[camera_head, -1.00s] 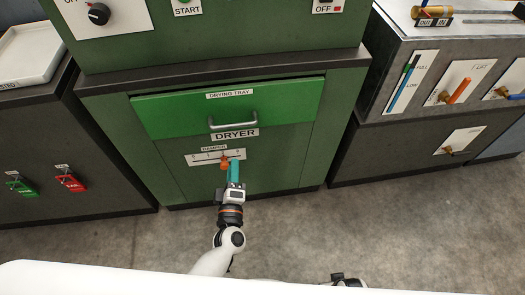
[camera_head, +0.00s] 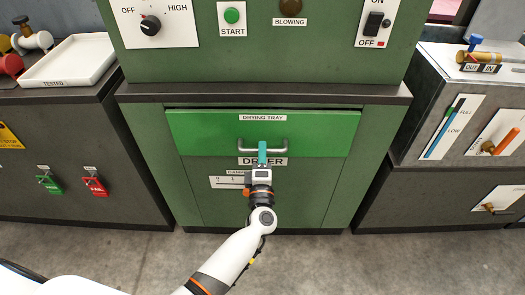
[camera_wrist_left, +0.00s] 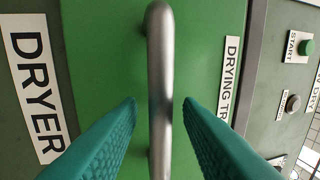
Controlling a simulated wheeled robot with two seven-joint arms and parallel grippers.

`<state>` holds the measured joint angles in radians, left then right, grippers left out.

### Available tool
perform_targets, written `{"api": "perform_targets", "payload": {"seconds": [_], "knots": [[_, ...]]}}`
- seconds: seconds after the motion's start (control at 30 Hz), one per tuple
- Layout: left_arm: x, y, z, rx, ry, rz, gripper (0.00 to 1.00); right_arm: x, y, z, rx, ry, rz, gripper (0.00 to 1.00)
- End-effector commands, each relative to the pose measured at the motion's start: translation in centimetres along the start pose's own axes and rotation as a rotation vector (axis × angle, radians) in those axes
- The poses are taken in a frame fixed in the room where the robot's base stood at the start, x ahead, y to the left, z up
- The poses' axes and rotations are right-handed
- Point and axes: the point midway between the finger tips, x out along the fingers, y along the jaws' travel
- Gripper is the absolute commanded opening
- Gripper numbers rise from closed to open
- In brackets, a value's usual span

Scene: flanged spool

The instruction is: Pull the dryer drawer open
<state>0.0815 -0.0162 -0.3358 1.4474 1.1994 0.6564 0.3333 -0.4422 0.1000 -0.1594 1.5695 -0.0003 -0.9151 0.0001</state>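The dryer drawer (camera_head: 200,135) is a bright green front labelled DRYING TRAY, set in the green dryer cabinet. A thin dark line runs along its top edge. Its grey bar handle (camera_head: 279,144) is at the lower middle of the front. My left gripper (camera_head: 262,152) is at the handle's middle, its teal fingers hiding part of the bar. In the left wrist view the fingers (camera_wrist_left: 160,104) are open, one on each side of the handle (camera_wrist_left: 160,50), with gaps visible between bar and fingertips. My right gripper is out of view.
The DRYER label (camera_head: 278,162) and a damper slider plate (camera_head: 225,182) sit below the handle, partly behind my arm. A dark counter ledge (camera_head: 340,93) juts above the drawer. Grey cabinets flank the dryer. The concrete floor (camera_head: 330,260) in front is clear.

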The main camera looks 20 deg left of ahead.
Motion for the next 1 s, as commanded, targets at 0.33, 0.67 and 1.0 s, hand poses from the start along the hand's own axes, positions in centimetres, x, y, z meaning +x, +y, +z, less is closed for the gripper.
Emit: {"api": "perform_targets", "payload": {"seconds": [0.33,0.67,1.0], "knots": [[1.21,0.03,0.06,0.0,-0.001,0.001,0.32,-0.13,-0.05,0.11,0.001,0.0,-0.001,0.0],[1.18,0.03,0.06,0.0,-0.001,0.001,0.0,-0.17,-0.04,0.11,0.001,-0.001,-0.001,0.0],[1.14,0.06,0.04,0.001,0.0,0.002,0.0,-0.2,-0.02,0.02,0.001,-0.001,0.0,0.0]]}}
